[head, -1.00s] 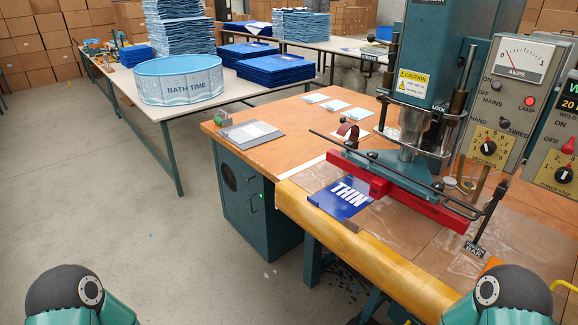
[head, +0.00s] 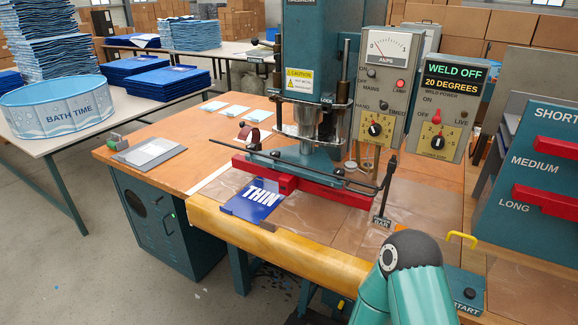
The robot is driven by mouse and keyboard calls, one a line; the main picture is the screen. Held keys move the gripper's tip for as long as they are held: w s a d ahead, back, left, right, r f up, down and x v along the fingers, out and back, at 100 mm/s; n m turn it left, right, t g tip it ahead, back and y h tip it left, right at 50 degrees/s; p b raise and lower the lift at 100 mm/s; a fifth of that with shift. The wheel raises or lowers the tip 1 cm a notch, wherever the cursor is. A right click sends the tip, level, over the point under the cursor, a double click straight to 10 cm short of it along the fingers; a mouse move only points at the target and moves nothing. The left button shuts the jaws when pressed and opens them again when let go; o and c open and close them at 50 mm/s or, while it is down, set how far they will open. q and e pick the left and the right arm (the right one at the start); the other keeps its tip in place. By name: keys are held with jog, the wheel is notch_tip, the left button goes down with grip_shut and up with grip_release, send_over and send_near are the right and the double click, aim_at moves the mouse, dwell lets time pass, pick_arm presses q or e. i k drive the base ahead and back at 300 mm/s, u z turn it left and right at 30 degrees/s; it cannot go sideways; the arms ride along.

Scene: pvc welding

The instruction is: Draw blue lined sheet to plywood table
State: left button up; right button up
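Several small pale blue sheets (head: 236,112) lie flat at the back of the wooden table top (head: 130,158). Stacks of blue sheets (head: 170,82) sit on the white table at the back left. I cannot tell which is the lined sheet. Neither of my grippers shows. One of my arm's links shows at the bottom right, and its gripper is out of view.
A round "BATH TIME" pool (head: 58,108) stands on the white table at left. A teal rack with red handles (head: 545,190) is at right. A START box (head: 466,292) sits at the front edge. Floor at left is clear.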

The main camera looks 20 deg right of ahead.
aim_at(255, 204)
jog(key=k, duration=1.25)
jog(key=z, duration=0.35)
jog(key=i, duration=2.45)
jog(key=u, duration=1.2)
jog(key=i, duration=0.45)
jog(key=u, duration=0.2)
jog(key=k, duration=0.4)
jog(key=u, duration=0.05)
